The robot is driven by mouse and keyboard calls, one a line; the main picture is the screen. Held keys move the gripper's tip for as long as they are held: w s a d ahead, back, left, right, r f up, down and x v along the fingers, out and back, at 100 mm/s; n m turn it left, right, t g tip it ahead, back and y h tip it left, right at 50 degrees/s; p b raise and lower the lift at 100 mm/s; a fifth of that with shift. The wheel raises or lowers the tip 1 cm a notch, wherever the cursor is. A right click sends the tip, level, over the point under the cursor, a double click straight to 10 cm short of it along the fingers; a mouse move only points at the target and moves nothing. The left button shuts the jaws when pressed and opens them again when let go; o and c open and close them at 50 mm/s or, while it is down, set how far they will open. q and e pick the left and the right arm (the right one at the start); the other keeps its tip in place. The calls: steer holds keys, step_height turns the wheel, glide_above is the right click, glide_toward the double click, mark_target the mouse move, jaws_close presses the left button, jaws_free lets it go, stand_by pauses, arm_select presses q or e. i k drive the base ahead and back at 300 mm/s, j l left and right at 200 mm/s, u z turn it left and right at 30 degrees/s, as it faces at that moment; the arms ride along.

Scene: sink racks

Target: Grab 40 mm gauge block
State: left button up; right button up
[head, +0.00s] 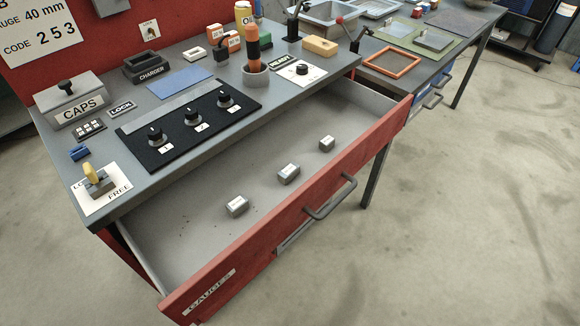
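Three small grey gauge blocks lie apart in the open drawer (185,255): a near-left block (237,206), a middle block (288,174) and a far-right block (327,144). Each has a pale marked face, too small to read, so I cannot tell which is 40 mm. The red drawer front carries a GAUGES label (212,291) and a grey handle (331,200). A wall sign (38,30) reads in part "GAUGE 40 mm" and "CODE 253". Neither of my grippers is in view.
The grey bench top holds a black panel (175,141) with three knobs, a CAPS box (75,103), a LOCK/FREE plate with a yellow-handled lever (97,178), a CHARGER dock (147,67) and an orange-black tool (253,48) in a cup. Open floor (460,220) lies right.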

mark_target(327, 143)
steer(key=l+u, duration=0.4)
steer(key=l, duration=0.25)
steer(key=l+u, duration=0.45)
steer(key=l, duration=0.25)
